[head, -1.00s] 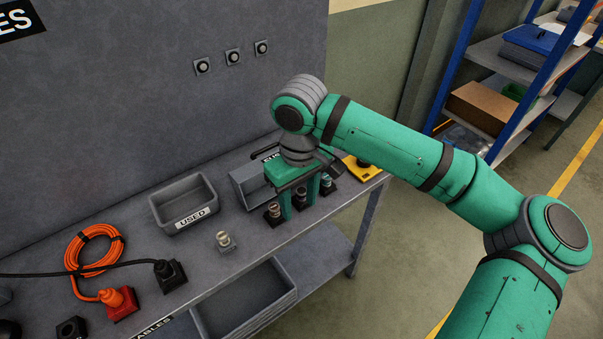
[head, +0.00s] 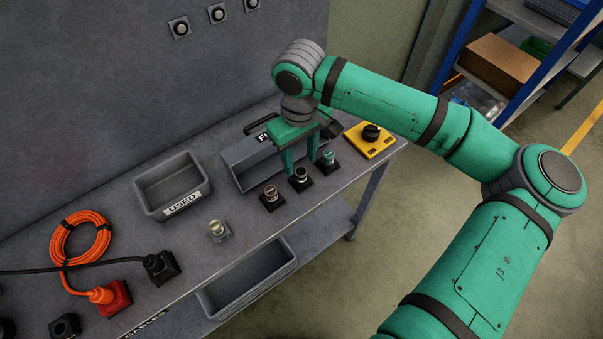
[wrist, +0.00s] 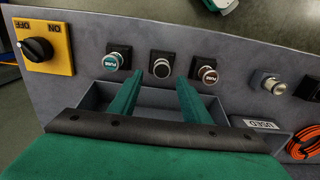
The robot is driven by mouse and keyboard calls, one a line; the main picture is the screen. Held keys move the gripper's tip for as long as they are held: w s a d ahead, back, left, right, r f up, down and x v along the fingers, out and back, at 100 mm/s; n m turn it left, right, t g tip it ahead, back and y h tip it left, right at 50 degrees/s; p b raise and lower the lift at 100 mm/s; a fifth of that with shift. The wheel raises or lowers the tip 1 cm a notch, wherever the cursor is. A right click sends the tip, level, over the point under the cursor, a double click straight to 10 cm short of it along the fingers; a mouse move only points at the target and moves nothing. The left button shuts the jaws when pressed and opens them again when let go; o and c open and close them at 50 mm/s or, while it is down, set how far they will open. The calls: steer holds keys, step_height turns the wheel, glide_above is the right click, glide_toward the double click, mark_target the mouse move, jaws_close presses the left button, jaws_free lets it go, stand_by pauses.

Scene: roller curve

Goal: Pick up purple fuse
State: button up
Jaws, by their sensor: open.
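Three fuses stand upright in black holders along the bench front: one with a reddish-brown top (head: 271,193), a dark one with a pale ring (head: 300,175), and a teal-topped one (head: 328,157). No fuse looks clearly purple. My gripper (head: 301,165) points down, open and empty, above and behind the middle holder, beside the fuse bin (head: 238,168). In the wrist view my gripper (wrist: 160,82) has its fingers either side of the middle fuse's line (wrist: 160,67), apart from it. The fingers and palm hide part of the bin.
A pale fuse (head: 218,228) stands in a holder left of the row. A grey USED bin (head: 175,190), an orange cable coil (head: 82,238) and red and black plugs lie further left. A yellow ON/OFF switch (head: 370,140) stands at the right.

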mark_target(301, 171)
steer(key=shift+s+f, duration=0.15)
steer(key=shift+f, duration=1.15)
steer(key=shift+s+f, duration=0.15)
steer(key=shift+f, duration=1.1)
jaws_close()
